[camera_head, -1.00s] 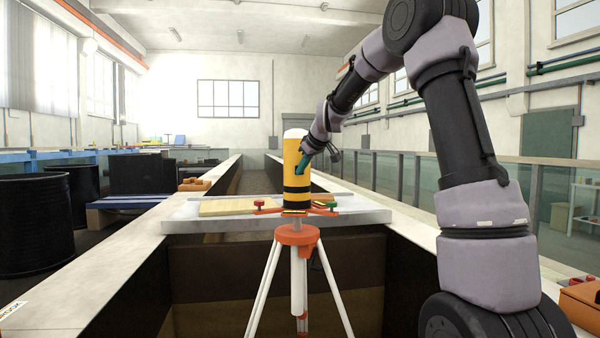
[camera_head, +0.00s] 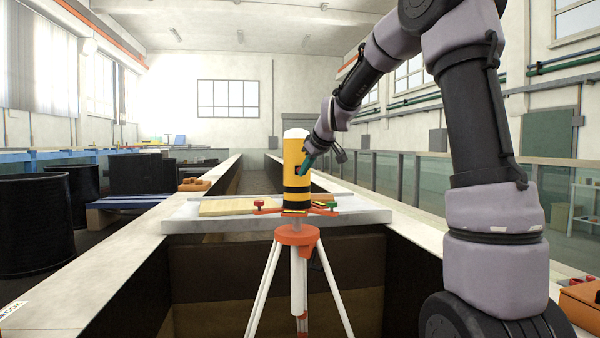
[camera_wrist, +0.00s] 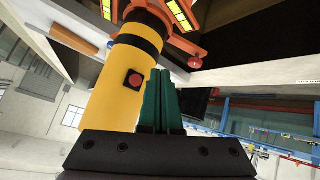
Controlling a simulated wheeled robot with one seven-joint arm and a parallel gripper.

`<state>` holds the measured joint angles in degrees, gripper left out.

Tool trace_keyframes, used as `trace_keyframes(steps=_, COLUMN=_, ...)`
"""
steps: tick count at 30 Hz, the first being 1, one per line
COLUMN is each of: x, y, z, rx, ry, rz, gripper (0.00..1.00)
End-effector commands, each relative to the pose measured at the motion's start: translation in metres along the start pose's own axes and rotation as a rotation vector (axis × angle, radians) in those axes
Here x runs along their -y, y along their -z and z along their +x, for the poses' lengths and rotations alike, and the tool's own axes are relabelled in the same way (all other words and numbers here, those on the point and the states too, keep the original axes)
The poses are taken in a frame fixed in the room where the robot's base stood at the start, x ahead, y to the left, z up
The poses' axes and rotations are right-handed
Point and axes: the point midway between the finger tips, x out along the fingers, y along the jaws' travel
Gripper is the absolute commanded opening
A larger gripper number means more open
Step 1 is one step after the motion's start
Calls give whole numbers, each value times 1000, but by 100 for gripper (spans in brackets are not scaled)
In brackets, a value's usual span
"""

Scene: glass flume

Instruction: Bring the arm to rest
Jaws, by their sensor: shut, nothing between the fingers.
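My arm (camera_head: 480,120) reaches in from the right in the head view, bent at a high elbow with the wrist hanging down. My gripper (camera_head: 302,172) is at the right side of a yellow cylinder (camera_head: 292,160) with black bands and a white top. In the wrist view its green fingers (camera_wrist: 160,98) are together with nothing between them, close beside the yellow cylinder (camera_wrist: 115,88) and its red button (camera_wrist: 135,78). I cannot tell whether they touch it. The cylinder stands upright on an orange-headed tripod (camera_head: 297,235) with white legs.
A pale slab (camera_head: 350,216) spans the flume behind the tripod, with a wooden board (camera_head: 240,206) on it. Light flume walls (camera_head: 130,240) run along both sides. Black tubs (camera_head: 35,220) stand at left. An orange box (camera_head: 580,303) is at the lower right.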

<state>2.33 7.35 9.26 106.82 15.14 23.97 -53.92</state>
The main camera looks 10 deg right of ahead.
Motion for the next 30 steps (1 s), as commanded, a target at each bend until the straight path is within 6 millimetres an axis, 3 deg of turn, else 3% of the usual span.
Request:
trace_keyframes(steps=6, x=9, y=-9, z=-12, rx=1, ry=0, rz=-2, gripper=0)
trace_keyframes(steps=16, x=10, y=-10, z=-14, rx=1, ry=0, rz=0, gripper=0)
trace_keyframes(steps=19, x=13, y=-14, z=-26, rx=6, ry=-1, rz=26, gripper=0)
trace_keyframes(steps=23, x=26, y=-31, z=-69, rx=27, ry=-4, rz=132, gripper=0)
trace_keyframes(steps=30, x=70, y=-105, z=-174, rx=98, ry=-19, rz=487, gripper=0)
